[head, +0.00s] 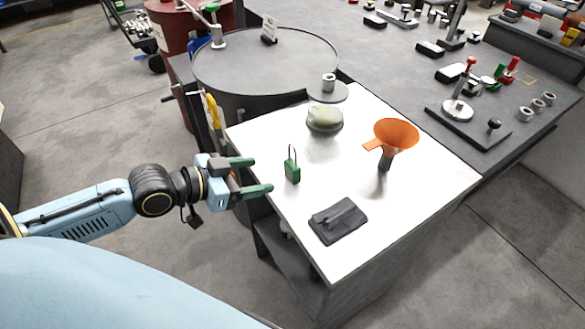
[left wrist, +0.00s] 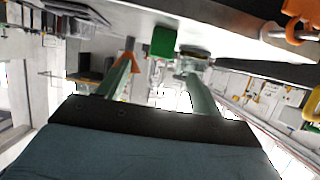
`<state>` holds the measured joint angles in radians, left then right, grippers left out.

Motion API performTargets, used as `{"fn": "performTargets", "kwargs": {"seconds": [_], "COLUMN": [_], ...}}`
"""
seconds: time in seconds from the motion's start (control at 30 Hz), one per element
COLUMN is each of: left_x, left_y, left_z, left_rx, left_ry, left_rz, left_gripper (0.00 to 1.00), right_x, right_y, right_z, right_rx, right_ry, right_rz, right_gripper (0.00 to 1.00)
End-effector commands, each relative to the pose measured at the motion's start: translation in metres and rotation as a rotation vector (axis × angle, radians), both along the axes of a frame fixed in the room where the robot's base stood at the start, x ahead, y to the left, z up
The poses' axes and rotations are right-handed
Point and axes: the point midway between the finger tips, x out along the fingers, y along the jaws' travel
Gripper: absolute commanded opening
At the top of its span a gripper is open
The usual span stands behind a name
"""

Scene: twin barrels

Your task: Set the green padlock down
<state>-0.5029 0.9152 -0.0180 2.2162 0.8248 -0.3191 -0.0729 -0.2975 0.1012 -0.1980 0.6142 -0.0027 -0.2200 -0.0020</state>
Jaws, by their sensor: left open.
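The green padlock (head: 292,169) stands upright on the white tabletop (head: 345,170), near its left edge, with its thin shackle upward. In the left wrist view the padlock (left wrist: 163,41) shows as a green block just beyond the fingertips. My left gripper (head: 262,175) is open and empty, its two green fingers pointing at the padlock from the left. A gap shows between the fingers and the padlock. In the left wrist view the gripper (left wrist: 158,62) also shows its fingers apart with nothing held between them. My right gripper is in neither view.
A glass jar (head: 324,122) stands behind the padlock. An orange funnel (head: 396,134) on a dark stand is to the right, and a folded dark cloth (head: 338,220) lies in front. A grey-topped barrel (head: 265,62) adjoins the table at the back left. White surface is free around the padlock.

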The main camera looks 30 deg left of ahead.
Motion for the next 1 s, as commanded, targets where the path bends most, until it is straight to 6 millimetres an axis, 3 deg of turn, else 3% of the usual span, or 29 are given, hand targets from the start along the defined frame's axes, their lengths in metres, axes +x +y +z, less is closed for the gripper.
{"fn": "performTargets", "kwargs": {"seconds": [0.4,0.77,1.0], "left_x": [0.045,0.066,0.094], "left_y": [-0.026,-0.038,-0.051], "left_z": [-0.021,-0.033,-0.048], "left_rx": [-0.005,-0.002,-0.004], "left_ry": [-0.003,0.001,0.0], "left_rz": [0.002,0.001,0.002], "left_gripper": [0.65,0.65,0.65], "right_x": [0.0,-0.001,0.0], "right_y": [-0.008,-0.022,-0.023], "right_z": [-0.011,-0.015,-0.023], "right_rx": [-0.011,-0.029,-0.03], "right_ry": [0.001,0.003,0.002], "right_rz": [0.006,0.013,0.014], "right_gripper": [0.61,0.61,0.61]}}
